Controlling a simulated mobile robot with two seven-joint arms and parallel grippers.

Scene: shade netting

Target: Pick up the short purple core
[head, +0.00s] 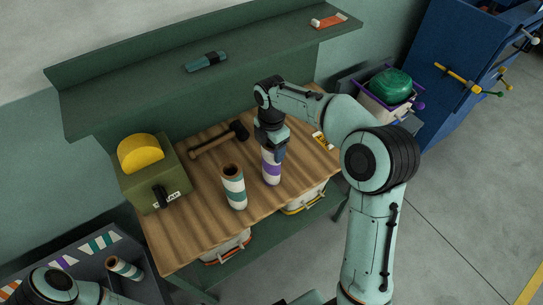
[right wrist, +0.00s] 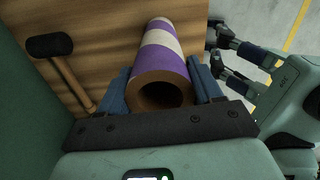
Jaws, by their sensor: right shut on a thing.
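The short purple core (head: 271,168), a tube with purple and white bands, is upright over the wooden bench top. My right gripper (head: 271,146) comes down from above and is shut on its upper end. In the right wrist view the purple core (right wrist: 163,65) shows its open brown end between my blue finger pads. Whether its lower end touches the bench I cannot tell. My left gripper (right wrist: 234,67) shows at the right of the wrist view, its two fingers apart and empty.
A teal-banded core (head: 234,187) stands close left of the purple one. A mallet (head: 215,141) lies behind. A green box with a yellow dome (head: 141,153) stands at the bench's left end. A tray (head: 88,272) with another core (head: 123,267) is at lower left.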

